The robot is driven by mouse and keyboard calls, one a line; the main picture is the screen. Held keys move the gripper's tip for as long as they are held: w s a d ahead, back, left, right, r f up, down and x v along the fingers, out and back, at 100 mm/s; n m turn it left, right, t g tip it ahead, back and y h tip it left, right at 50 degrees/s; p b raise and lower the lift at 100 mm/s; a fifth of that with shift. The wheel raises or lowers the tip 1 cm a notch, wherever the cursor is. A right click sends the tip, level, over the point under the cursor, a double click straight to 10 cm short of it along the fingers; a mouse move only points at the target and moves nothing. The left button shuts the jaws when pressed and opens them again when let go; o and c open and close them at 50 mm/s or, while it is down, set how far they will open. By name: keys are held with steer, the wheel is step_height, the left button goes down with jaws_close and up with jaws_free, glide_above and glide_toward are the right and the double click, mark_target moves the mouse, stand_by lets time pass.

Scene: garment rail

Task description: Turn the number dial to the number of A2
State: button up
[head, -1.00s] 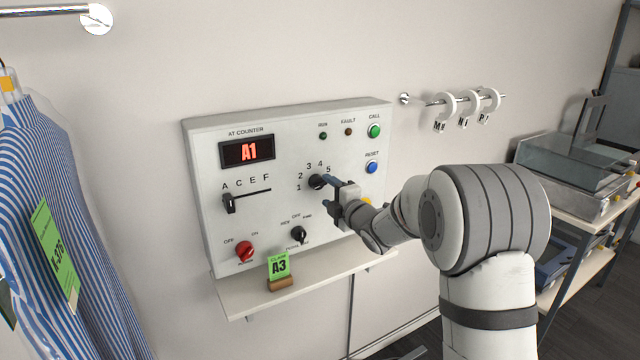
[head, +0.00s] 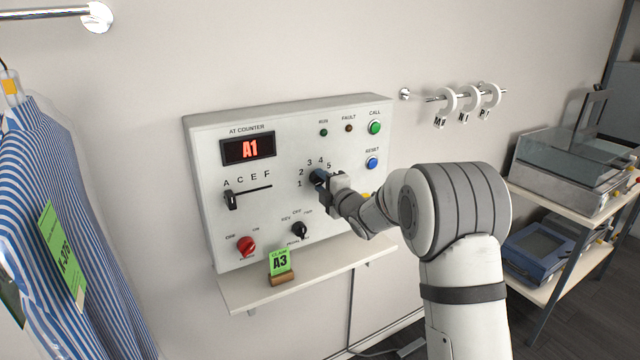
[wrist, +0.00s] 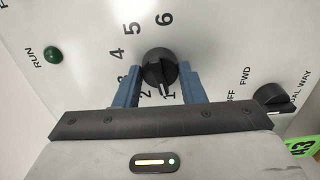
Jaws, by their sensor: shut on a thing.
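The number dial (head: 317,178) is a black round knob on the white control panel (head: 215,150), with numbers around it. In the wrist view the dial (wrist: 156,66) sits between the two blue fingers of my gripper (wrist: 159,74), which is shut on it. The dial's white pointer line is toward the 1. In the head view my gripper (head: 324,180) partly hides the dial. The red display (head: 248,149) reads A1. The letter slider (head: 231,200) stands at A. The green claim ticket (head: 280,262) on the shelf reads A3, not A2.
A red knob (head: 246,245) and a black mode knob (head: 299,231) are below the dial. Green call (head: 375,128) and blue reset (head: 372,163) buttons are at the right. A striped shirt (head: 70,230) hangs at left; a shelf (head: 250,290) juts out below the panel.

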steer(key=c, duration=0.3)
steer(key=shift+a, duration=0.25)
steer(key=shift+c, duration=0.3)
steer(key=shift+d, duration=0.2)
steer(key=shift+f+m+b, duration=0.15)
steer(key=shift+m+b, duration=1.1)
steer(key=shift+m, duration=0.65)
steer(key=shift+f+m+b, duration=0.1)
steer(key=shift+m+b, duration=1.15)
steer(key=shift+m, duration=0.65)
steer(key=shift+d+f, duration=0.1)
